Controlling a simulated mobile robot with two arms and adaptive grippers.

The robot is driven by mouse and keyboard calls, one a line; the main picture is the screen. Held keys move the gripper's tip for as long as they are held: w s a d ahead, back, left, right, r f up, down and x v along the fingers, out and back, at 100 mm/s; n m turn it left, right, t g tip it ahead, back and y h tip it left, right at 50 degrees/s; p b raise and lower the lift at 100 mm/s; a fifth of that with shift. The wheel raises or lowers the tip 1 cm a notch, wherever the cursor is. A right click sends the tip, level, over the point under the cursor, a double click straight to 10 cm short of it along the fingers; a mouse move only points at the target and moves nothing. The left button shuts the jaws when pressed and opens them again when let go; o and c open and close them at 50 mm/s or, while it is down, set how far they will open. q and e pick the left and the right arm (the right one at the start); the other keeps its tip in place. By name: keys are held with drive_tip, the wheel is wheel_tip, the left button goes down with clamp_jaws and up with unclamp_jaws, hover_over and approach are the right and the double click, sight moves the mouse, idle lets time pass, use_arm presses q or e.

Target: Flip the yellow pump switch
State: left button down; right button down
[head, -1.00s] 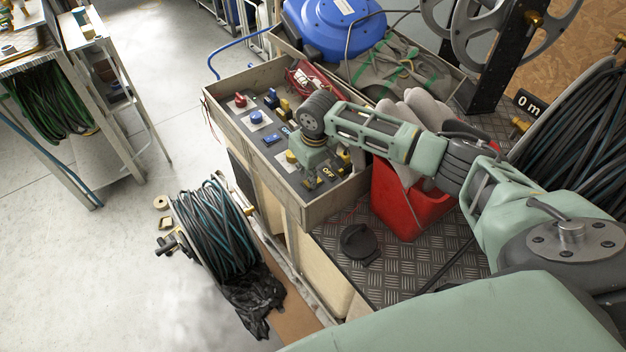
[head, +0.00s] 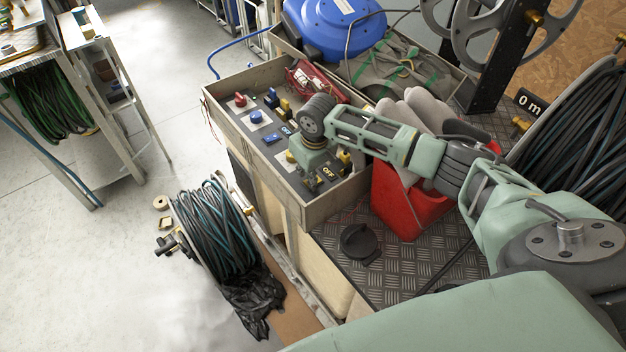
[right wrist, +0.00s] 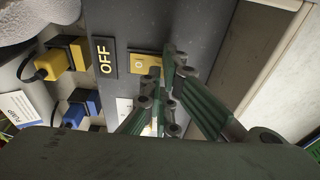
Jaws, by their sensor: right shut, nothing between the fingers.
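The yellow switch plate (right wrist: 145,63) sits on the grey panel, next to the black OFF label (right wrist: 105,57) in the right wrist view. My right gripper (right wrist: 166,82) is shut and empty, with its green fingers in front of the plate and partly covering it. I cannot tell whether the fingertips touch the switch or which way it is set. In the head view my right gripper (head: 314,182) points down into the control box, beside the OFF label (head: 328,172). The switch itself is mostly hidden there. My left gripper is out of view.
The control box (head: 322,212) has raised wooden walls around the panel. A red knob (head: 240,99) and a blue knob (head: 256,116) stand farther along it. Yellow plugs (right wrist: 66,59) and blue plugs (right wrist: 83,108) sit beside the label. A red bucket (head: 405,200) stands right of the box.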

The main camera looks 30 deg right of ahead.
drive_tip(key=shift+f, duration=0.55)
wheel_tip(320, 180, up, 7)
drive_tip(key=p, duration=0.8)
drive_tip(key=shift+r, duration=0.1)
idle(0.6)
